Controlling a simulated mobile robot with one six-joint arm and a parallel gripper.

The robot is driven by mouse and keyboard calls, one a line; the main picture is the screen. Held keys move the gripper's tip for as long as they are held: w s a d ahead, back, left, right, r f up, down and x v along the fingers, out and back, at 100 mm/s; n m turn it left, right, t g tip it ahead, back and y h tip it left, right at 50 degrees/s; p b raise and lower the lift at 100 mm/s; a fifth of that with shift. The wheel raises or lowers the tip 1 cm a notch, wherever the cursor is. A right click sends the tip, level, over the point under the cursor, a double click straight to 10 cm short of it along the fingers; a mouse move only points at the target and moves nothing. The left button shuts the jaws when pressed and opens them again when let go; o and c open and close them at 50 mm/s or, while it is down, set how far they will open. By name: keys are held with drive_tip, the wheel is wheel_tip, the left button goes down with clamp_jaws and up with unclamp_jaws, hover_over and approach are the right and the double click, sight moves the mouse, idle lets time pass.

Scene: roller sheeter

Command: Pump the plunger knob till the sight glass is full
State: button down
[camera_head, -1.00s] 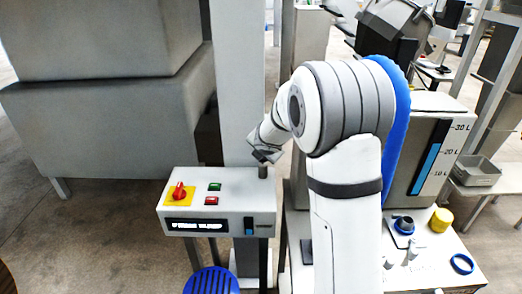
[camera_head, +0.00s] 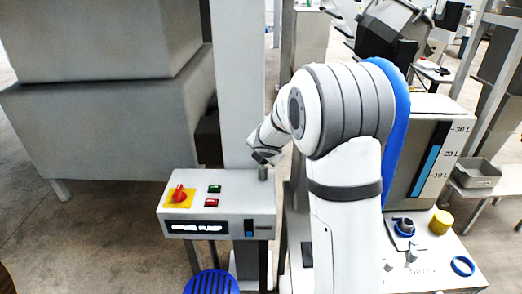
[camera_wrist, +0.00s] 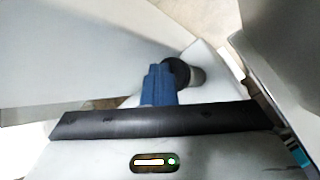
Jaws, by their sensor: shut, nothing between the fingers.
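The grey control box (camera_head: 220,212) stands left of my arm, with a display that appears to read "PRIMING PUMP". A short grey plunger knob (camera_head: 263,174) stands upright at its back right corner. In the wrist view a dark round knob top (camera_wrist: 178,72) on a grey cylinder shows just beyond my fingers. A small sight glass (camera_head: 249,227) on the box front is dark above and blue below. My gripper (camera_head: 265,158) is shut and empty, right above the knob; its blue fingers (camera_wrist: 159,84) overlap the knob top in the wrist view. I cannot tell whether they touch.
The box top also carries a red rotary switch (camera_head: 179,193) on yellow, a green button (camera_head: 215,188) and a red button (camera_head: 211,203). A tall pale column (camera_head: 237,90) stands close behind. A tank gauge (camera_head: 428,165) marked in litres and a yellow cap (camera_head: 441,221) are at right.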

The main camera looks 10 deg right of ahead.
drive_tip(key=shift+r+p, duration=1.75)
drive_tip(key=shift+r, duration=0.25)
wheel_tip(320, 180, up, 5)
drive_tip(key=p, duration=0.5)
